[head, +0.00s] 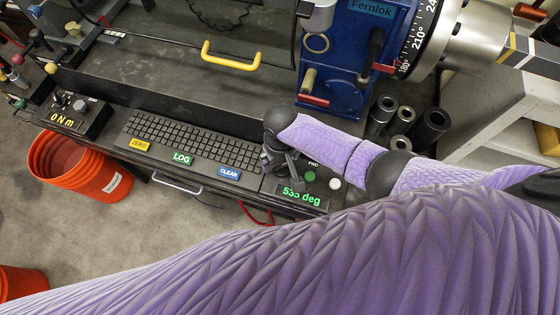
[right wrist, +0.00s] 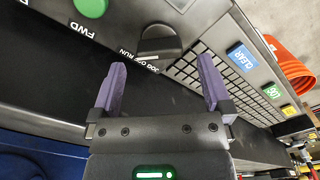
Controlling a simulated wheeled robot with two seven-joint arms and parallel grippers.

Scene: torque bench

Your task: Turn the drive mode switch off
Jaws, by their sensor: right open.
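The drive mode switch (right wrist: 160,42) is a dark knob on the control panel in the right wrist view. A white label (right wrist: 138,60) beside it reads JOG OFF RUN; I cannot tell for sure which word the knob points to. My right gripper (right wrist: 161,64) is open, with its two purple fingers apart and pointing at the panel. The knob shows just beyond and between the fingertips, and nothing is held. In the head view my right gripper (head: 281,158) is over the panel right of the keyboard and hides the switch. My left gripper is not in view.
A green FWD button (right wrist: 91,7) sits near the switch, with a white button (head: 335,183) and a degree display (head: 301,196) close by. The keyboard (head: 190,140) has ZERO, LOG and CLEAR keys. Dark sockets (head: 432,125) stand behind my right arm. An orange bucket (head: 85,165) is at left.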

